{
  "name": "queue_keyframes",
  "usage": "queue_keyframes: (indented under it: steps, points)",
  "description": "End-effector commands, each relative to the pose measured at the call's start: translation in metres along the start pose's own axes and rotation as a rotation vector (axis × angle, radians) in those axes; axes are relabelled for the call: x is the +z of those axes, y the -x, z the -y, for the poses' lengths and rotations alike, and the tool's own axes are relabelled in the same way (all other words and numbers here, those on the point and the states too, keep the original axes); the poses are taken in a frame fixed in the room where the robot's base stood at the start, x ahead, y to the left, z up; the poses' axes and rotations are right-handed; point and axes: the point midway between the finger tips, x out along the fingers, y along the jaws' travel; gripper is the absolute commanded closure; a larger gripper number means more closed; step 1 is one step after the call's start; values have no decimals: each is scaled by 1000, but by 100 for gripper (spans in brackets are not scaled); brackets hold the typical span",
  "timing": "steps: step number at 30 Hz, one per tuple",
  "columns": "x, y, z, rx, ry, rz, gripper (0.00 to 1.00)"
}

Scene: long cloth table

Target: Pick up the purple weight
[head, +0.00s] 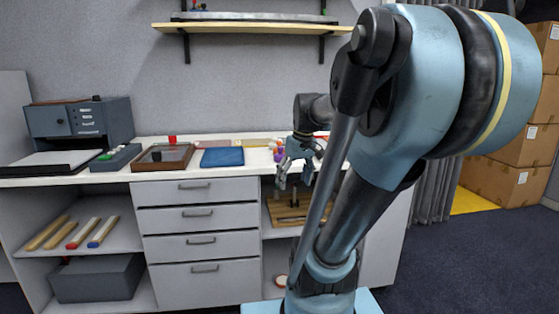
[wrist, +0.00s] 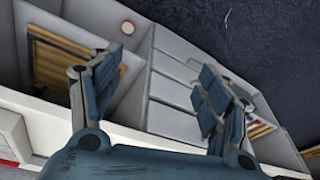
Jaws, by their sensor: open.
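A small purple thing (head: 279,156), likely the purple weight, stands on the white table top in the head view, just left of my gripper and partly hidden by it. Its exact shape is too small to tell. My gripper (head: 295,182) is open and empty, fingers pointing down near the table's front edge. In the wrist view my gripper (wrist: 158,72) shows its two fingers wide apart, with the drawer fronts and dark floor beyond them. No purple thing shows in the wrist view.
The white table (head: 165,177) holds a blue cloth (head: 222,157), a wooden tray (head: 163,158) and a grey case (head: 80,120) to the left. Small yellow-orange things (head: 276,144) stand behind the purple one. Drawers (head: 200,217) and open shelves lie below. A wall shelf (head: 250,28) hangs above.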

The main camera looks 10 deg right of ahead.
Motion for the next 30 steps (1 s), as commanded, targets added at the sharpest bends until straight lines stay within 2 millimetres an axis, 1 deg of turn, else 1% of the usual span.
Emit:
queue_keyframes:
  steps: [1, 5, 9, 14, 15, 18, 21, 24, 28, 30]
  points:
    - [-19, 11, -7, -10, 25, -6, 30]
    - [-66, 35, -24, -36, 108, -24, 30]
    - [-115, 56, -44, -61, 198, -47, 30]
    - [-170, 76, -72, -86, 302, -80, 30]
    - [-183, 80, -78, -92, 327, -88, 30]
    - [-213, 88, -96, -103, 384, -109, 30]
    - [-236, 94, -110, -111, 433, -127, 30]
    - [-252, 97, -121, -116, 466, -140, 30]
    - [-263, 98, -129, -119, 491, -150, 30]
    - [-266, 95, -129, -120, 497, -152, 30]
